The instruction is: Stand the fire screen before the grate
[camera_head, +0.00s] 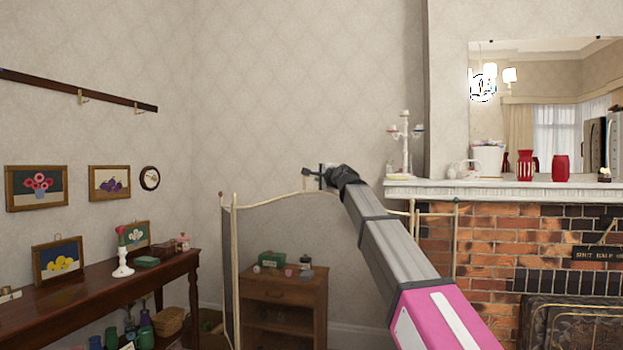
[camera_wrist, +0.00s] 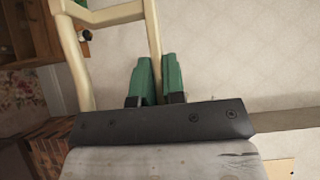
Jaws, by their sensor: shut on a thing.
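The fire screen (camera_head: 235,270) has a cream frame with hinged, dark see-through panels and stands roughly upright left of the fireplace. My gripper (camera_head: 312,178) is at its curved top rail in the head view. In the wrist view my green fingers (camera_wrist: 155,80) are shut on the cream rail (camera_wrist: 153,35). My arm hides part of the screen, and its lower edge is out of view, so I cannot tell whether it touches the floor. The grate area (camera_head: 570,325) shows a dark, patterned front at the lower right, cut off by the picture edge.
The brick fireplace (camera_head: 490,240) has a white mantel (camera_head: 500,190) holding a candelabrum (camera_head: 404,140) and red jars. A small wooden cabinet (camera_head: 284,292) stands behind the screen. A long wooden side table (camera_head: 100,284) with ornaments is at the left. The floor before the fireplace is hidden.

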